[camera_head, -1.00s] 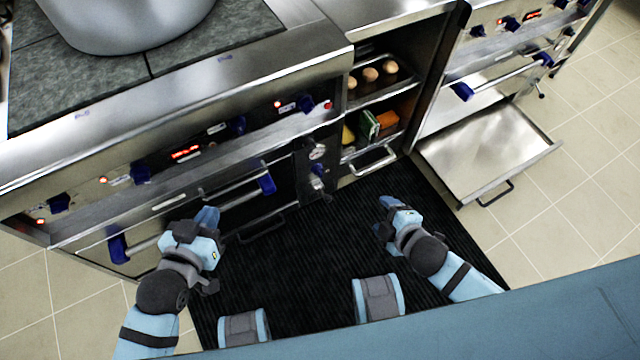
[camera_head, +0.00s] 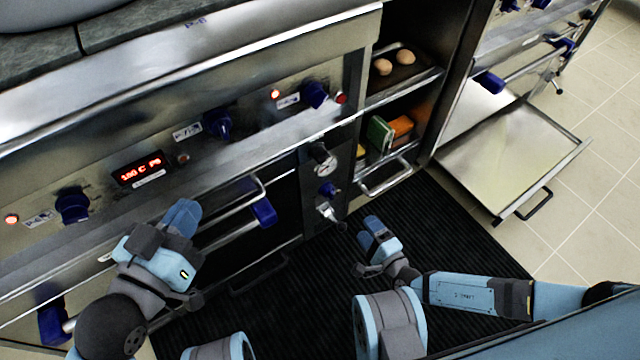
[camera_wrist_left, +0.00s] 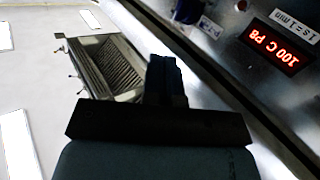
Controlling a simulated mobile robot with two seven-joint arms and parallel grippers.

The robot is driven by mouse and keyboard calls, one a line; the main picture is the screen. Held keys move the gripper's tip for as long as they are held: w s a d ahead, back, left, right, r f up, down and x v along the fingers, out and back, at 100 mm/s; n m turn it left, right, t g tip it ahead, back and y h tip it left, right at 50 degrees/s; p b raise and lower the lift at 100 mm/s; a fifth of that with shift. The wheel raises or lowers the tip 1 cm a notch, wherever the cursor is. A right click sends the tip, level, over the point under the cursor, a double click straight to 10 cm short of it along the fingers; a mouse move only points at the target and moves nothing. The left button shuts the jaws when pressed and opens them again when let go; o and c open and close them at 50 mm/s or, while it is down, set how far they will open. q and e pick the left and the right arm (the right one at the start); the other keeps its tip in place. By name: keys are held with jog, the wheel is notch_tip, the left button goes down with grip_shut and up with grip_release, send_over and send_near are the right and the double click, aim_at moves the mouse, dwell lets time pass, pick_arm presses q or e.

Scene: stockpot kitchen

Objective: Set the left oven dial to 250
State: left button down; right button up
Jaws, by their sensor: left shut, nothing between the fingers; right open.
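On the oven's front panel (camera_head: 250,118), a blue dial (camera_head: 73,207) sits at the left, left of a lit red display (camera_head: 138,170). A second blue dial (camera_head: 217,124) is right of the display, and a third (camera_head: 316,95) is further right. My left gripper (camera_head: 183,214) is shut and empty, in front of the panel and below the display, apart from the dials. The left wrist view shows its dark fingers (camera_wrist_left: 167,80) and the display (camera_wrist_left: 275,45) upside down. My right gripper (camera_head: 371,230) is open and empty over the dark mat.
A bar handle with blue ends (camera_head: 262,213) runs below the panel near my left gripper. Open shelves (camera_head: 405,82) hold eggs and boxes. A metal drawer or door (camera_head: 515,155) stands open at the right. The black mat (camera_head: 300,300) is clear.

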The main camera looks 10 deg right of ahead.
aim_at(333, 197)
jog(key=w+a+n+b, duration=0.1)
jog(key=w+a, duration=0.1)
jog(key=w, duration=0.2)
jog(key=w+a+n+y+b, duration=0.1)
jog(key=w+a+b, duration=0.1)
jog(key=w, duration=0.2)
jog(key=w+a+b, duration=0.2)
jog(key=w, duration=0.2)
jog(key=shift+w+f+n, duration=0.4)
pick_arm(q)
jog(key=w+m, duration=0.1)
jog(key=w+a+m+t, duration=0.1)
jog(key=w+m+h, duration=0.1)
jog(key=shift+a+r+t, duration=0.3)
pick_arm(e)
jog(key=shift+w+a, duration=0.15)
jog(key=shift+w, duration=0.25)
pick_arm(q)
jog(key=shift+s, duration=0.1)
pick_arm(e)
jog(key=c, duration=0.9)
